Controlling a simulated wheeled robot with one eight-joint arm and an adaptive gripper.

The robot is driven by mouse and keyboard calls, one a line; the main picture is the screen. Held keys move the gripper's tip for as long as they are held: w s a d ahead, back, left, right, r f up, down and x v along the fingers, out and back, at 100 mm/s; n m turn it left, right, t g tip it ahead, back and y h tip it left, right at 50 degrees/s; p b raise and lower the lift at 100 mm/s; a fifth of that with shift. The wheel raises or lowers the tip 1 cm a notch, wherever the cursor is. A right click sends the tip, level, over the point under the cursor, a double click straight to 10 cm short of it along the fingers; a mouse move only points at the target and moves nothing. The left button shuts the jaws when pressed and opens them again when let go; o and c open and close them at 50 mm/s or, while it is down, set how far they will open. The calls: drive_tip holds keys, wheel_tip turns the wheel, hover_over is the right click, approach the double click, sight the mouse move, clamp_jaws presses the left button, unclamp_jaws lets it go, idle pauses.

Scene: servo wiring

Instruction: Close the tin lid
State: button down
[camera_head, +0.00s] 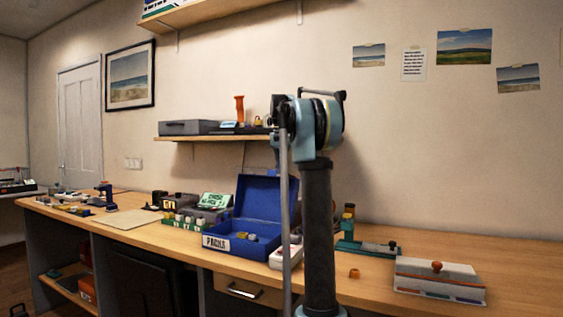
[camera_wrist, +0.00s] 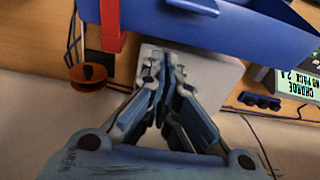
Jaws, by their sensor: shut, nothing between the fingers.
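The blue tin (camera_head: 232,228) stands on the bench with a white label on its front. Its lid (camera_head: 262,192) is open and stands up at the back. Small pale and yellow items lie inside the tin. In the wrist view a large blue panel (camera_wrist: 200,30), which looks like part of the tin, crosses the top of the picture. My gripper (camera_wrist: 160,62) is shut and empty, its fingertips close to the lower edge of that panel. I cannot tell whether they touch it. My arm hides part of the tin's right side in the head view, and the fingers do not show clearly there.
A charger with a green display (camera_head: 216,200) stands left of the tin; it also shows in the wrist view (camera_wrist: 297,78). An orange spool (camera_wrist: 88,76) and cables lie nearby. A shelf (camera_head: 205,136) hangs above. A grey-white box (camera_head: 438,280) sits on the right.

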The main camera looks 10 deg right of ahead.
drive_tip(key=s+a, duration=0.1)
drive_tip(key=s+a+r, duration=0.1)
drive_tip(key=s, duration=0.1)
drive_tip(key=shift+a+r, duration=0.1)
drive_tip(key=shift+r, duration=0.05)
drive_tip(key=shift+s, duration=0.1)
drive_tip(key=shift+s+r, duration=0.1)
drive_tip(key=shift+s, duration=0.05)
